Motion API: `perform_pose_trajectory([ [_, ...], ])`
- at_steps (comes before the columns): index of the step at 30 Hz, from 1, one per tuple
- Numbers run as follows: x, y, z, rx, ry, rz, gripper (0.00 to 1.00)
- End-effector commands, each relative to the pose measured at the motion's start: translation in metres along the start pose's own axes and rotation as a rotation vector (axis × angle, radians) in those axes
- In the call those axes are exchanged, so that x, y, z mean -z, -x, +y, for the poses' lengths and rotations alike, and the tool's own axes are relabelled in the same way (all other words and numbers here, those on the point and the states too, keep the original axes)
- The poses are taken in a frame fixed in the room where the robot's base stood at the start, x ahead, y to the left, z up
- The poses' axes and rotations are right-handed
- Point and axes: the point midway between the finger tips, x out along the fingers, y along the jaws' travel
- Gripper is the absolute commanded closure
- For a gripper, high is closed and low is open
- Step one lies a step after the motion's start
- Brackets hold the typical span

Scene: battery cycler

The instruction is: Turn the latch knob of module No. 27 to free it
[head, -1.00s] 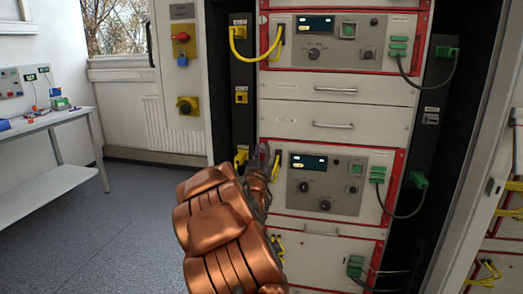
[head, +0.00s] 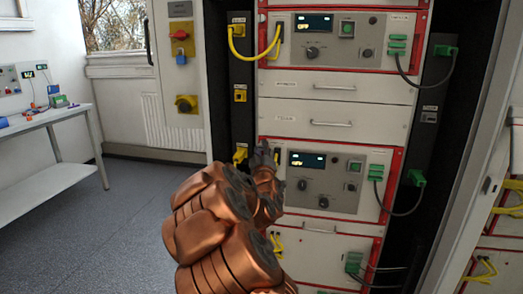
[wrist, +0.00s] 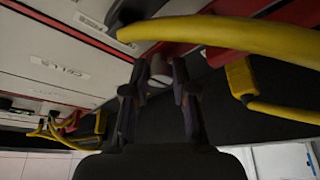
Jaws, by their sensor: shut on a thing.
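My gripper (head: 263,153) is at the upper left edge of the red-framed middle module (head: 345,205). That module has a small display and dark knobs on its panel. In the wrist view my gripper (wrist: 158,72) is shut on a small grey-white knob (wrist: 160,69), which shows between the fingertips. In the head view the fingers and wrist hide this knob. The module's number is too small to read, so I cannot confirm it is No. 27.
A thick yellow cable (wrist: 225,34) passes close by the fingertips. A yellow connector (head: 240,155) sits just left of my gripper. Another module (head: 345,50) and blank drawers (head: 335,115) are above. Green-plugged cables hang at right. Floor (head: 100,225) at left is clear.

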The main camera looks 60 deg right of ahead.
Motion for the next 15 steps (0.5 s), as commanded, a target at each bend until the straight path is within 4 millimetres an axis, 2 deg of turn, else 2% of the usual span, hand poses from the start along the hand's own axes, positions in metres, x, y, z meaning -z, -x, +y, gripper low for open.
perform_pose_trajectory([
  [11,0.0026,-0.0007,0.0011,-0.001,0.003,0.005,1.00],
  [12,0.0026,-0.0007,0.0011,-0.001,0.003,0.005,0.71],
  [15,0.0021,-0.0006,0.0009,-0.001,0.003,0.004,0.61],
])
